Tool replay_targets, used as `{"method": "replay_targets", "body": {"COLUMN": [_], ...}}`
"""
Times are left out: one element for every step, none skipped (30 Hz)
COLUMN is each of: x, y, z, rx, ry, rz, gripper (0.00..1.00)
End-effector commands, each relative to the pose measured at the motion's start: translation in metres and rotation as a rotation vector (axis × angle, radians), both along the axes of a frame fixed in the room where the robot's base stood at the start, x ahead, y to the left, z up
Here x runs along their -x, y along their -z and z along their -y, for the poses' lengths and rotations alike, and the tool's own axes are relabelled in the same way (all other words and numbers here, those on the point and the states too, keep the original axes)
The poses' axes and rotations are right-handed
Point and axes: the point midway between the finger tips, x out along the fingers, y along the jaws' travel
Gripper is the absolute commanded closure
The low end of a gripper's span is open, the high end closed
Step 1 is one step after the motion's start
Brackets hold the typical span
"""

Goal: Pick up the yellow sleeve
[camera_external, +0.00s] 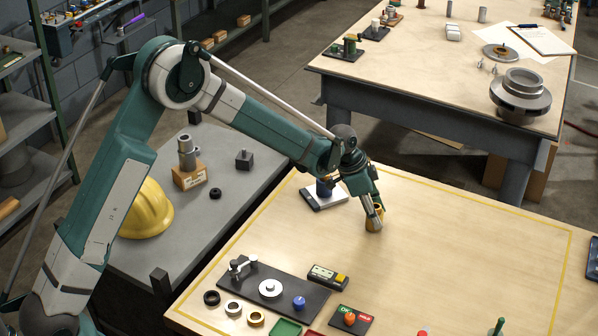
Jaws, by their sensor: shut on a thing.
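The yellow sleeve (373,225) is a short brass-coloured cylinder near the upper middle of the wooden table. My gripper (374,212) comes down on it from the upper left, tilted, with its fingers shut on the sleeve. The fingers hide part of the sleeve's top. The sleeve looks upright and at or close to the table top; I cannot tell whether it touches it.
A dark fixture plate (300,302), several rings and a small black-and-yellow device (328,276) lie at the front left.

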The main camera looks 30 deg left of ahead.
Motion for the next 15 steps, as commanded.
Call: {"method": "replay_targets", "body": {"x": [0.000, 0.000, 0.000, 0.000, 0.001, 0.000, 0.000, 0.000, 0.000, 0.000, 0.000, 0.000, 0.000, 0.000, 0.000], "y": [-0.004, -0.007, -0.010, -0.013, -0.016, -0.020, -0.024, -0.028, -0.033, -0.037, -0.041, -0.046, -0.050, -0.054, -0.060], "z": [0.000, 0.000, 0.000, 0.000, 0.000, 0.000, 0.000, 0.000, 0.000, 0.000, 0.000, 0.000, 0.000, 0.000, 0.000], "rx": [0.000, 0.000, 0.000, 0.000, 0.000, 0.000, 0.000, 0.000, 0.000, 0.000, 0.000, 0.000, 0.000, 0.000, 0.000], "ry": [0.000, 0.000, 0.000, 0.000, 0.000, 0.000, 0.000, 0.000, 0.000, 0.000, 0.000, 0.000, 0.000, 0.000, 0.000], "rz": [0.000, 0.000, 0.000, 0.000, 0.000, 0.000, 0.000, 0.000, 0.000, 0.000, 0.000, 0.000, 0.000, 0.000, 0.000], "gripper": [0.95, 0.95, 0.95, 0.95, 0.95, 0.95, 0.95, 0.95, 0.95, 0.95, 0.95, 0.95, 0.95, 0.95, 0.95]}}
